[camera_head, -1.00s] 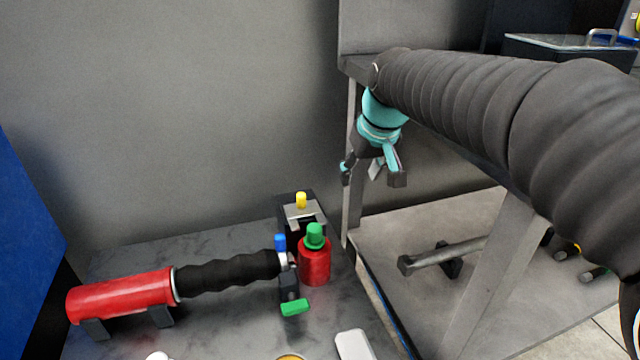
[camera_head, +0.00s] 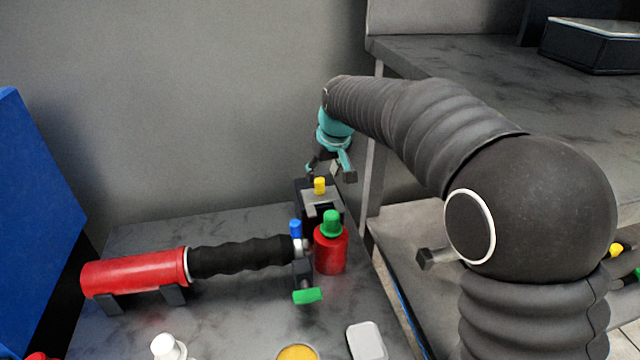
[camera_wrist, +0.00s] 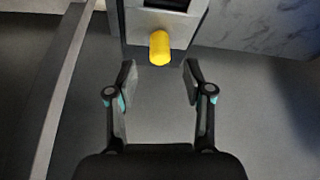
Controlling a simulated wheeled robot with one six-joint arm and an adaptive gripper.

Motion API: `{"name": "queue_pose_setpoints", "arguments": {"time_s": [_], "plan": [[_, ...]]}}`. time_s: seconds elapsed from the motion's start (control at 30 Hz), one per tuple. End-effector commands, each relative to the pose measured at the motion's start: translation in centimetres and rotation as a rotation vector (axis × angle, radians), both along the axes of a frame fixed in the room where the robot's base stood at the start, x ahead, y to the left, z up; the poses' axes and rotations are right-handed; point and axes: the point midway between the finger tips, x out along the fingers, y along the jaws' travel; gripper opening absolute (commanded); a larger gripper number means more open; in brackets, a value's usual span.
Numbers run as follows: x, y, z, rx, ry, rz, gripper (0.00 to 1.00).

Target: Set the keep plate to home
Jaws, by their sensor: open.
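The keep plate appears to be the light grey plate (camera_head: 312,199) on a dark block at the back of the bench. It has a dark slot and an upright yellow knob (camera_head: 319,185). The plate (camera_wrist: 182,24) and yellow knob (camera_wrist: 159,48) also show at the top of the wrist view. My gripper (camera_head: 330,172) is open and empty, just above and behind the knob in the head view. In the wrist view my gripper (camera_wrist: 160,80) has its fingertips spread either side of the knob's line, with the knob just beyond them, apparently untouched.
A red cylinder with a green cap (camera_head: 331,248) stands close in front of the block. Left of it are a blue knob (camera_head: 295,229), a green tab (camera_head: 307,296) and a red tool with a black grip (camera_head: 135,273). A grey wall stands behind.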

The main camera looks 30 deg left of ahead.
Motion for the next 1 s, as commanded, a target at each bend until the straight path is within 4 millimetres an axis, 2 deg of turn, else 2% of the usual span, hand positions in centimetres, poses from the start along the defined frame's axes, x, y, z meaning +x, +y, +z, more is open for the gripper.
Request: {"name": "queue_pose_setpoints", "arguments": {"time_s": [0.03,0.1,0.3,0.73,0.77,0.93,0.97,1.0], "plan": [[0.2,0.3,-1.1,-0.003,0.003,0.0,0.52],[0.5,0.6,-2.1,-0.001,0.002,0.0,0.52],[1.1,1.3,-4.2,-0.002,0.001,0.0,0.52],[1.3,1.6,-5.0,0.0,0.0,0.0,0.52],[1.3,1.6,-5.0,0.0,0.0,0.0,0.47],[1.3,1.6,-5.0,0.0,0.0,0.0,0.04],[1.3,1.6,-5.0,-0.001,0.001,0.0,0.0],[1.3,1.6,-5.0,-0.001,0.001,0.0,0.0]]}}
